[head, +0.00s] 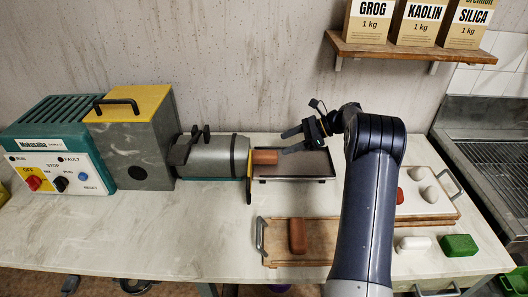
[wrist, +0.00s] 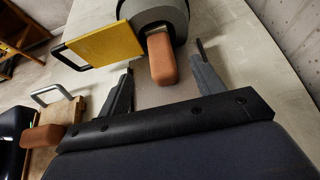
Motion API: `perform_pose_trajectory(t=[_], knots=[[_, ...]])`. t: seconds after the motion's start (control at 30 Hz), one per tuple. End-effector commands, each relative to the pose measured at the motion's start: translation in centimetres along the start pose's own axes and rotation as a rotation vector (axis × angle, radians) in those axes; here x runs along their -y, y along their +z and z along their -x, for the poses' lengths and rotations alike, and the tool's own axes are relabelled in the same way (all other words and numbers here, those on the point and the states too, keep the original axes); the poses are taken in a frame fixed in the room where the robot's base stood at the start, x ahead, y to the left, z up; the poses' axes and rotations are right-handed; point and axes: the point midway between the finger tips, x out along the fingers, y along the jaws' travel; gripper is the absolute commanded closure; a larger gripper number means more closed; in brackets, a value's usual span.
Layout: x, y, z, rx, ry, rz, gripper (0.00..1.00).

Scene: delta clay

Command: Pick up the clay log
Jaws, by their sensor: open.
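A terracotta clay log (head: 264,157) sticks out of the round grey nozzle of the extruder (head: 215,155), above a tray (head: 290,180). It also shows in the wrist view (wrist: 163,62), its free end pointing towards my gripper. My gripper (head: 287,142) is open and empty, just right of the log's free end. In the wrist view the log shows between its two fingers, with a gap on each side; I see no contact. A second clay log (head: 297,236) lies on a wooden board (head: 280,255) with metal handles, and also shows in the wrist view (wrist: 43,136).
A yellow plate (wrist: 100,46) with a black handle stands beside the nozzle. A shelf (head: 385,49) hangs above. The front-left worktop (head: 150,225) is clear.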

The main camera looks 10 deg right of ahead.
Motion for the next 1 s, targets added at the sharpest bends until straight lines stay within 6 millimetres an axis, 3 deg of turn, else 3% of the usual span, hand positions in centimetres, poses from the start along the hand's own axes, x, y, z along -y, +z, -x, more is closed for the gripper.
perform_pose_trajectory(t=[0.2, 0.47, 0.73, 1.0], knots=[[-0.1, 0.1, -3.5, 0.001, 0.004, -0.001, 0.36], [-0.1, 0.0, -5.2, 0.0, 0.002, 0.0, 0.36], [-0.1, -0.1, -9.0, 0.0, 0.004, -0.001, 0.36], [-0.1, -0.2, -9.7, 0.0, 0.001, 0.0, 0.36]])
